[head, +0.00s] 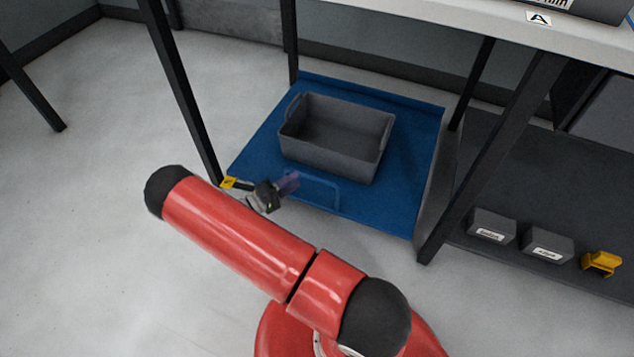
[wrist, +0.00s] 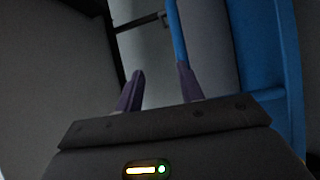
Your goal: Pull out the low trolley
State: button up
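The low trolley (head: 405,207) is a flat blue deck standing on the floor under the table, with a thin blue handle (head: 338,201) on its near side. My gripper (head: 289,183) is at the left end of this handle. In the wrist view my gripper's two purple fingers (wrist: 159,82) stand apart with a clear gap. The handle bar (wrist: 176,35) runs down to the right fingertip there, and the blue trolley (wrist: 268,60) fills the right side. I cannot tell whether the bar lies between the fingers or just beyond them.
A grey open bin (head: 330,165) sits on the trolley. Dark table legs (head: 185,95) stand left and right of it. The floor (head: 90,220) at left is clear.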

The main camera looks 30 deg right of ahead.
aim_at(311, 175)
jog(key=d+f+t, duration=0.1)
jog(key=d, duration=0.1)
jog(key=d+f+n+t, duration=0.1)
jog(key=d, duration=0.2)
jog(key=w+d+t, duration=0.1)
jog(key=d, duration=0.1)
jog(key=shift+w+d+f+n+h+p, duration=0.1)
jog(key=shift+d+f+n+h+p, duration=0.2)
jog(key=shift+f+n+h, duration=0.1)
grip_shut()
jog(key=shift+a, duration=0.1)
